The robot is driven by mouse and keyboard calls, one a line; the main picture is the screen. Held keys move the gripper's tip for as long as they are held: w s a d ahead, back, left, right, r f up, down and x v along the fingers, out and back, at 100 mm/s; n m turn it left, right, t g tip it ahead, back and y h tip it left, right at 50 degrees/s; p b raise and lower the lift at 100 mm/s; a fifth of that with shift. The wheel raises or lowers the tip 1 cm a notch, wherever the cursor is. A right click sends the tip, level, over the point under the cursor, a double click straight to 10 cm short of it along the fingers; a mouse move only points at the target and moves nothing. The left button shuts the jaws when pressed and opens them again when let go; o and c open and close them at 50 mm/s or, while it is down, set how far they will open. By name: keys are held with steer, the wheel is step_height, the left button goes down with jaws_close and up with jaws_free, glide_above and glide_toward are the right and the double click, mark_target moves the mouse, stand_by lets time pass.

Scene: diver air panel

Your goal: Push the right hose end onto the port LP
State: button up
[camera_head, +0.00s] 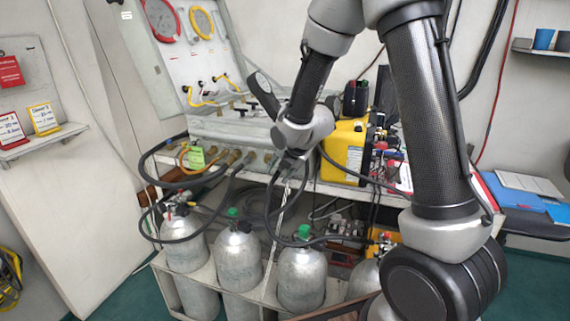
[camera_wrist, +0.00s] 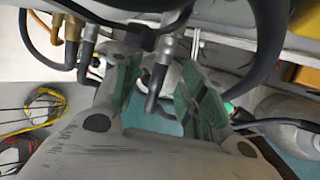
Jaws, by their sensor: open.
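My gripper (camera_head: 290,172) is in front of the grey manifold block (camera_head: 232,130), near the right part of its row of ports. In the wrist view my gripper (camera_wrist: 165,85) is open, with green pads on both fingers. A black hose with a grey metal end (camera_wrist: 167,50) shows between or just behind the fingers; I cannot tell whether they touch it. Another hose end (camera_wrist: 88,42) hangs to its left, beside a brass fitting (camera_wrist: 72,28). The port LP cannot be made out; no port lettering is readable, and my gripper and arm cover part of the row.
Several grey cylinders (camera_head: 301,278) stand in a rack below, with black hoses looping in front. A yellow case (camera_head: 343,150) stands on the bench right of my gripper. A green tag (camera_head: 196,158) hangs at the left ports. The gauge panel (camera_head: 190,50) rises behind.

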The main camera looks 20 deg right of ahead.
steer(key=shift+w+a+f, duration=0.1)
steer(key=shift+w+f, duration=0.25)
steer(key=shift+f, duration=0.15)
jaws_close()
steer(key=shift+s+a, duration=0.45)
steer(key=shift+s, duration=0.2)
steer(key=shift+s+a, duration=0.45)
steer(key=shift+s, duration=0.15)
stand_by(0.4)
steer(key=shift+s+a, duration=0.75)
steer(key=shift+s, duration=0.3)
steer(key=shift+s+a, duration=0.7)
steer(key=shift+s, duration=0.3)
